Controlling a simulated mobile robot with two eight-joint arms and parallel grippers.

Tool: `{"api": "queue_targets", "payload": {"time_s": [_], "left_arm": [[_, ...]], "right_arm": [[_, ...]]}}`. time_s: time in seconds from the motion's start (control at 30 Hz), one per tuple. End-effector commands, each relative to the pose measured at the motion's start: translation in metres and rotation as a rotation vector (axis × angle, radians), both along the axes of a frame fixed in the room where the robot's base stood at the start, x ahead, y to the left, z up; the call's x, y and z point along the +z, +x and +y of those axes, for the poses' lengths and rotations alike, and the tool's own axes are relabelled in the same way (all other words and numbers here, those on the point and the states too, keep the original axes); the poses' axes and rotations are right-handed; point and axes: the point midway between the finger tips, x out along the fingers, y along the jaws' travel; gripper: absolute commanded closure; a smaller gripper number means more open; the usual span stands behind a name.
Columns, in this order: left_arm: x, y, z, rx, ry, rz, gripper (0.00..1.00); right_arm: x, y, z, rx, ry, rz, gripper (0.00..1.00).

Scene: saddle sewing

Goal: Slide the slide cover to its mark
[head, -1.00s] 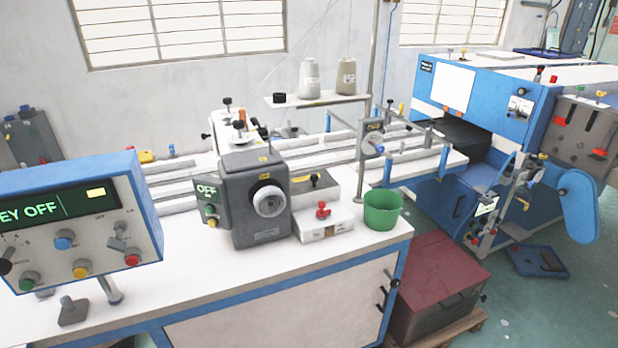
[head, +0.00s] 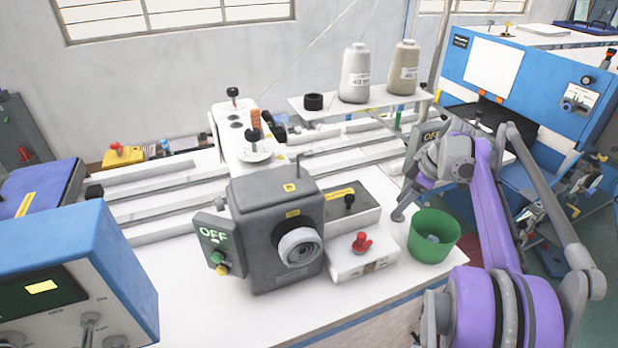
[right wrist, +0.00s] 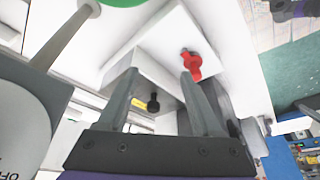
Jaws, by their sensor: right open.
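The likely slide cover is the flat grey-topped block with a black knob (head: 338,208), on the white bench right of the grey sewing head (head: 270,215). I cannot tell for certain, and I cannot make out its mark. A yellow label lies along the top. The black knob (right wrist: 153,103) shows between my fingers in the right wrist view. My right gripper (right wrist: 158,78) is open and empty; its fingers seem apart from the knob. In the head view my right gripper (head: 402,205) hangs just right of the block, partly hidden by its wrist. My left gripper is out of view.
A white block with a red knob (head: 362,246) sits in front of the cover. A green bin (head: 434,236) stands close to the right gripper. Thread cones (head: 355,75) stand on a shelf behind. Long white rails (head: 160,190) cross the bench.

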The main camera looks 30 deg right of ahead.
Motion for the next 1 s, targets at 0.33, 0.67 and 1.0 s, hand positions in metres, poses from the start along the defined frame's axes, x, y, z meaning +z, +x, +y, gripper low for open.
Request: {"api": "queue_targets", "payload": {"time_s": [0.33, 0.67, 1.0], "left_arm": [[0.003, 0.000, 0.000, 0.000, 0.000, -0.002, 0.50], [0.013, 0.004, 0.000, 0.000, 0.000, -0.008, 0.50], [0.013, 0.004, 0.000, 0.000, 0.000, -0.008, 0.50]], "right_arm": [[0.001, 0.018, 0.000, 0.033, 0.003, -0.015, 0.33], [0.002, 0.074, 0.046, 0.034, 0.003, -0.016, 0.33], [-0.022, 0.099, 0.066, 0.027, 0.002, -0.014, 0.33]]}}
